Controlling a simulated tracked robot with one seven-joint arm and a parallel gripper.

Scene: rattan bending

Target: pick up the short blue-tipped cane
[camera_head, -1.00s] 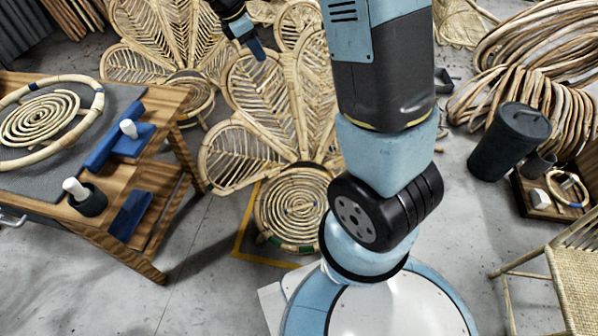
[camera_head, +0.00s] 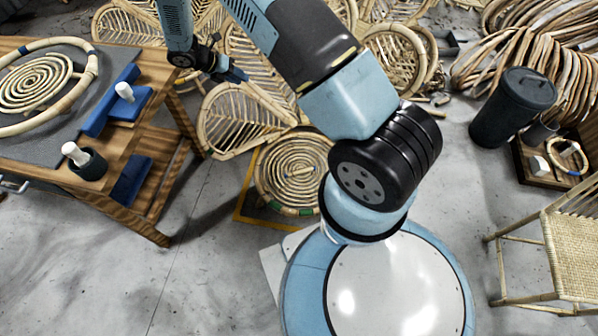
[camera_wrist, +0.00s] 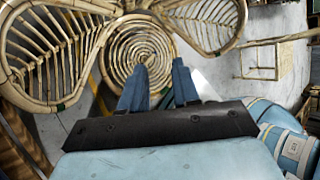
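I cannot make out a separate short blue-tipped cane with certainty in either view. In the head view, a pale curved cane with blue bands (camera_head: 93,64) lies around a flat spiral of cane (camera_head: 35,82) on the table at left. My gripper (camera_head: 240,76) hangs in front of the fan-shaped rattan chair, to the right of the table. In the wrist view, its two blue fingers (camera_wrist: 160,78) stand apart with nothing between them, in front of the round coiled seat.
The wooden table (camera_head: 115,213) holds blue blocks with a white peg (camera_head: 124,91) and a dark cup (camera_head: 89,164). The coiled seat (camera_head: 290,172) is on the floor at centre. A dark bin (camera_head: 510,107) and woven chair (camera_head: 575,245) stand right. Floor between table and base is clear.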

